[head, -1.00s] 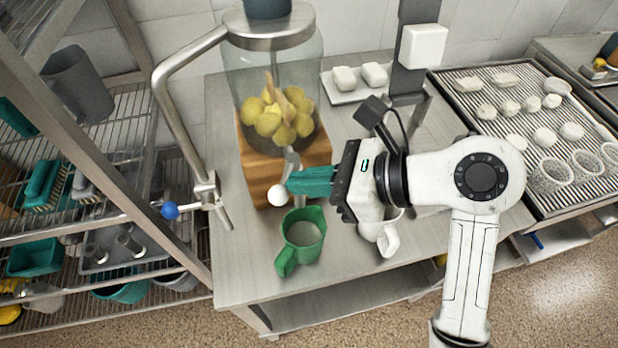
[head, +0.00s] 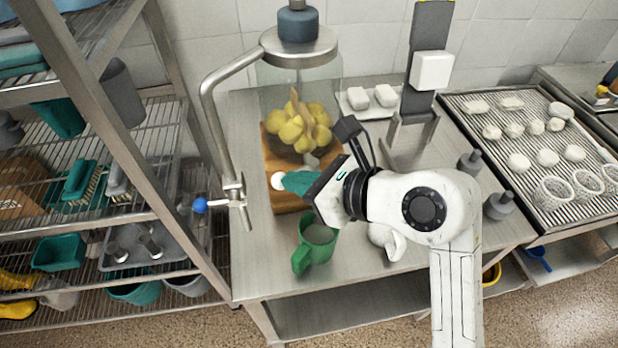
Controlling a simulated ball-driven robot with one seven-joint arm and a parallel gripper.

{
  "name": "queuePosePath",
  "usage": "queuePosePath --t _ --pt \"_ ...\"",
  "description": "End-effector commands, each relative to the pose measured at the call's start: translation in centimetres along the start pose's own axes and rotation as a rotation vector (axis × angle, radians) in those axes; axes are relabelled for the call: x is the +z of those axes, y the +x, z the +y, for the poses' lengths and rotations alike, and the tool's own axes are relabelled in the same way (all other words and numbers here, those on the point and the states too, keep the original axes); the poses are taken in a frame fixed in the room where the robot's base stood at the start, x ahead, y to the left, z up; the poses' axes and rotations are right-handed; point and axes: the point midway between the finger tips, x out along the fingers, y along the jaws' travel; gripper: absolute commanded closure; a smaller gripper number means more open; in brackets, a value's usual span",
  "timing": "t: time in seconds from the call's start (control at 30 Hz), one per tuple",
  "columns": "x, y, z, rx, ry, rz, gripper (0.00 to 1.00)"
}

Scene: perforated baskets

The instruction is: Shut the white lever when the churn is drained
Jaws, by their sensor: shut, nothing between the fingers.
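The churn (head: 272,78) is a clear glass jar with a steel lid on a wooden block. Yellow lumps (head: 290,130) and a wooden paddle fill its lower part; I see no liquid around them. The white lever's round knob (head: 278,181) shows in front of the block, towards its left side. My gripper (head: 292,183), with teal fingers, is shut and empty, its tips at or touching the knob. The fingers and wrist hide the lever's stem and most of the tap. A green jug (head: 316,252) stands below with pale liquid in it.
A bent steel pipe with a blue knob (head: 199,205) stands left of the churn. A white jug (head: 392,240) sits under my arm. Two grey weights (head: 498,205) stand right. A ribbed tray (head: 470,105) holds white lumps. A wire shelf (head: 110,215) is left.

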Motion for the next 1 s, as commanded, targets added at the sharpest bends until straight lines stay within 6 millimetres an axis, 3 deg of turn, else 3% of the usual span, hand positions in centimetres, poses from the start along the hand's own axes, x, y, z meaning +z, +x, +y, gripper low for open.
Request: queuePosePath --t 0.5,1.0 --pt "0.9 1.7 0.3 0.003 -0.002 0.001 1.0" --pt "1.0 2.1 0.4 0.006 -0.002 0.001 1.0"
